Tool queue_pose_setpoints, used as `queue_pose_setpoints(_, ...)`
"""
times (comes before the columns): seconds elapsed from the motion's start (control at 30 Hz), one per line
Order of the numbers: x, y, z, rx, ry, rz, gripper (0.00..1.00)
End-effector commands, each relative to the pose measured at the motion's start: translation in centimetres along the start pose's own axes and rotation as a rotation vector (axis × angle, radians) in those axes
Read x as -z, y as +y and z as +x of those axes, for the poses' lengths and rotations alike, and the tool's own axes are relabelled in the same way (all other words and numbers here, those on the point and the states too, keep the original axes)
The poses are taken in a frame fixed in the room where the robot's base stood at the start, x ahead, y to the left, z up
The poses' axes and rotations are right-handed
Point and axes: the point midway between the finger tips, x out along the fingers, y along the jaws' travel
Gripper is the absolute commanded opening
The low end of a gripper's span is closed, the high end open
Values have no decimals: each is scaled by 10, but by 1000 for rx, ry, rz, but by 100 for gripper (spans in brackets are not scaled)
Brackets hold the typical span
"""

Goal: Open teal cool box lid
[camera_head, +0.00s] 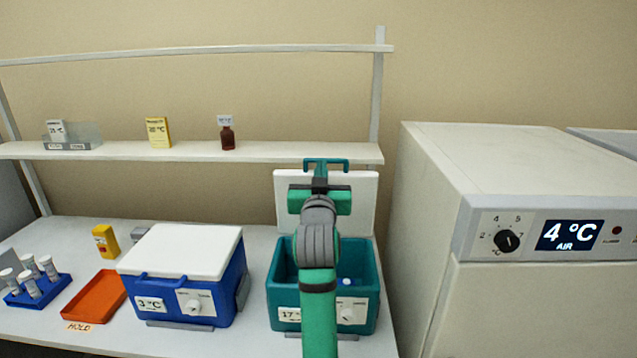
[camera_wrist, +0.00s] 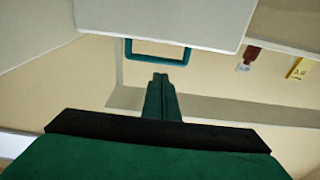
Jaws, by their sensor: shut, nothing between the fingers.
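The teal cool box (camera_head: 374,291) stands on the bench at the right, with a label reading 17 on its front. Its white lid (camera_head: 357,199) is raised and stands roughly upright at the back of the box. A teal handle (camera_head: 337,162) is at the lid's top edge. In the wrist view the lid (camera_wrist: 160,14) and its handle (camera_wrist: 158,60) are close ahead of my gripper (camera_wrist: 160,80). The fingers are together and empty, just beside the handle in the picture; I cannot tell whether they touch it. My arm hides part of the box's inside, where something blue and white shows.
A blue cool box (camera_head: 190,249) with a shut white lid stands left of the teal one. An orange tray (camera_head: 97,297), a tube rack (camera_head: 38,291) and a yellow box (camera_head: 106,241) are further left. A shelf (camera_head: 270,152) runs behind; a large incubator (camera_head: 430,220) stands right.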

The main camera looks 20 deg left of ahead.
Motion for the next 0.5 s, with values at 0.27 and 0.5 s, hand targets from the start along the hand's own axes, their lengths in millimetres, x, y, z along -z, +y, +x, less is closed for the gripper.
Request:
queue_pose_setpoints(0.27,15,2,-57,-3,2,0,0)
queue_pose_setpoints(0.5,23,-6,-88,7,1,2,0)
